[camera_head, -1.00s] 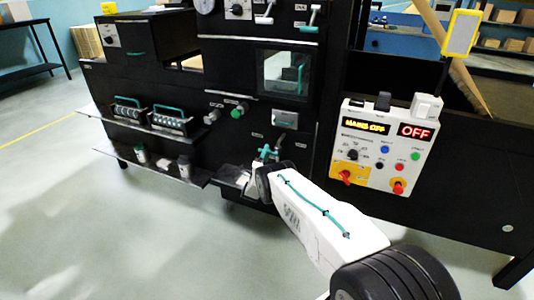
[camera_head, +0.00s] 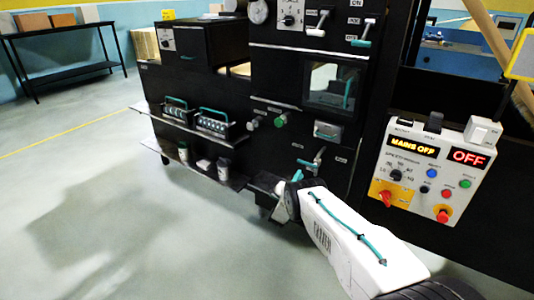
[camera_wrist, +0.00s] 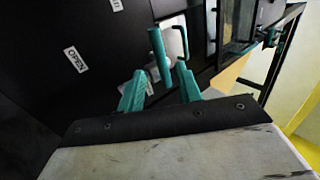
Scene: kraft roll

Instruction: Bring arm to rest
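My arm (camera_head: 345,235), a white link with a teal cable, reaches from the lower right toward the black machine (camera_head: 215,70). A lever with a teal handle (camera_head: 312,161) also shows above the wrist end in the head view.
A control panel (camera_head: 430,165) reading MAINS OFF and OFF is right of my arm. Shelves (camera_head: 195,135) with teal-handled rollers and small containers jut out at left. A dark table (camera_head: 65,50) stands at the back left. The grey floor (camera_head: 110,220) at left is clear.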

